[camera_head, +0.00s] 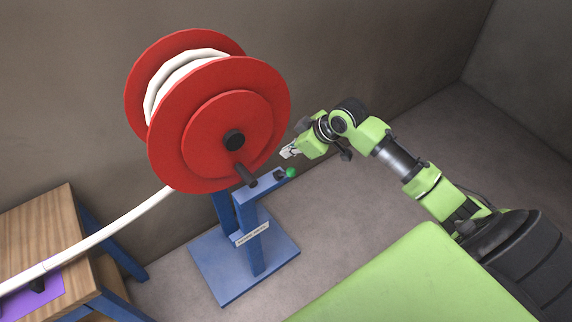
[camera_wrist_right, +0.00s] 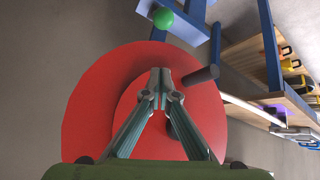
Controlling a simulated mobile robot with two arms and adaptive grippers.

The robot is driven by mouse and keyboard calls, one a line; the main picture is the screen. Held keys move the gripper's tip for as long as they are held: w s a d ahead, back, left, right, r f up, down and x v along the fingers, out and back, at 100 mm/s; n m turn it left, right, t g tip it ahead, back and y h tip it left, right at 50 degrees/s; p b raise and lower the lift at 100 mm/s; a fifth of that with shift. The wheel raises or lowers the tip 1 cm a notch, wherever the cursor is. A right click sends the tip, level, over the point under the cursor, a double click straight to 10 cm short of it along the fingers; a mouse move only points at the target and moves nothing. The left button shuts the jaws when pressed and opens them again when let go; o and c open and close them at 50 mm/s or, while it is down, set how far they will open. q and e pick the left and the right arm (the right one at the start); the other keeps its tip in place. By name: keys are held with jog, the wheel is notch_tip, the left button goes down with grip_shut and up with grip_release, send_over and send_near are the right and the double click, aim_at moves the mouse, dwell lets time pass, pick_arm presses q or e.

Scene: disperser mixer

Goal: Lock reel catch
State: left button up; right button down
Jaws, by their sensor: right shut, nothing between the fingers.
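A red reel (camera_head: 190,150) wound with white hose (camera_head: 165,80) stands on a blue stand (camera_head: 245,262). Its face carries a dark hub (camera_head: 234,139) and a dark handle peg (camera_head: 246,175). At the end of the blue bracket below the reel is the catch with a green knob (camera_head: 291,172). The green knob also shows at the top of the right wrist view (camera_wrist_right: 163,17). My right gripper (camera_head: 286,153) is shut and empty, just above the knob and apart from it, to the right of the reel. In the wrist view its fingertips (camera_wrist_right: 160,72) overlap the reel face. My left gripper is out of view.
The white hose runs down left to a wooden table (camera_head: 45,225) with a purple mat (camera_head: 30,297). A wall is close behind the reel. The floor right of the stand is clear. The wrist view shows shelves with tools (camera_wrist_right: 290,60).

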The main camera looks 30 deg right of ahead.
jog(key=p+x, duration=0.2)
jog(key=x, duration=0.6)
jog(key=s+d+p, duration=0.1)
jog(key=s+d+f, duration=0.1)
jog(key=s, duration=0.1)
jog(key=shift+f+p, duration=0.25)
jog(key=shift+p, duration=0.15)
jog(key=shift+a+f, duration=0.1)
jog(key=shift+w, duration=0.1)
